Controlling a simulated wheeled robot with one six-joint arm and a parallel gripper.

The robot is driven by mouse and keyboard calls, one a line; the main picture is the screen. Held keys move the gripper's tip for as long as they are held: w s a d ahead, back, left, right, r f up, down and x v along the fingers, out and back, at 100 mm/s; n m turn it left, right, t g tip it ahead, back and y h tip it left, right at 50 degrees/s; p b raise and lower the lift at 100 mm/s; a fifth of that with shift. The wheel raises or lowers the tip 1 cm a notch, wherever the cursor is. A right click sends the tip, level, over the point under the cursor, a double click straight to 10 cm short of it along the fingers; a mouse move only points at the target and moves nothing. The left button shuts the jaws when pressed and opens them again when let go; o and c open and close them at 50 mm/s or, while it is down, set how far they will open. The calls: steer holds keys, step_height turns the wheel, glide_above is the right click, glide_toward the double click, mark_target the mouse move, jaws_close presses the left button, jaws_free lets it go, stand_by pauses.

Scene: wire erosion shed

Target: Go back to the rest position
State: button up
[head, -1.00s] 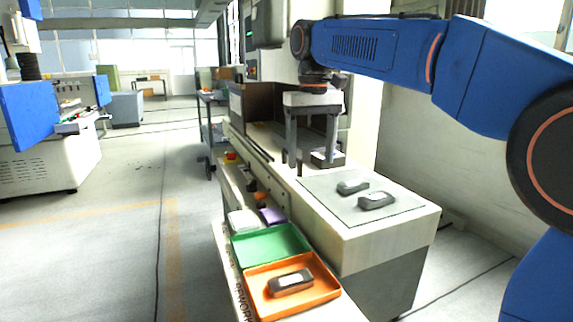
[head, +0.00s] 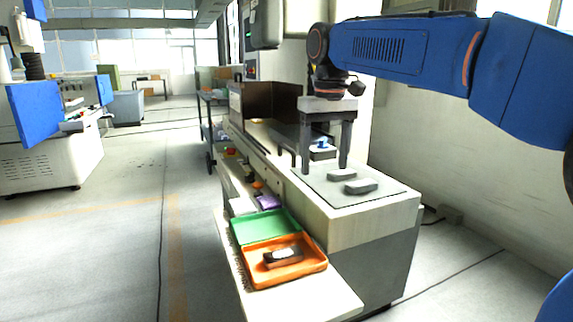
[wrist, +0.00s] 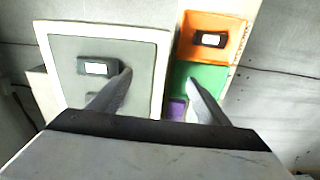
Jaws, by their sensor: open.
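My gripper (head: 324,172) hangs from the blue arm in the head view, fingers pointing down, open and empty. It is above the back part of the grey mat on the machine table. In the wrist view my gripper (wrist: 158,80) has its fingers wide apart. One finger overlaps the grey mat (wrist: 65,60) and the other overlaps the green tray (wrist: 180,75). Two dark grey parts lie on the mat, a nearer one (head: 361,187) and a farther one (head: 341,175). Whether the fingertips clear the mat is hard to tell.
An orange tray (head: 255,277) with a dark, white-labelled part (head: 284,257) and a green tray (head: 265,227) sit on the lower shelf. A purple item (head: 268,202) lies behind them. A brown-walled enclosure (head: 272,103) stands behind the gripper. The floor at left is clear.

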steer(key=s+d+f+m+t, duration=0.2)
steer(key=s+d+f, duration=0.8)
steer(key=s+d, duration=0.35)
steer(key=s+d+f+m+t, duration=0.1)
steer(key=s+d+f, duration=0.2)
steer(key=s+f, duration=0.3)
steer(key=s+d+f+m+t, duration=0.1)
steer(key=s+d+f, duration=0.2)
steer(key=s+f, duration=0.4)
step_height(320, 180, down, 2)
steer(key=shift+d+f, duration=0.2)
steer(key=shift+d, duration=0.05)
stand_by(0.4)
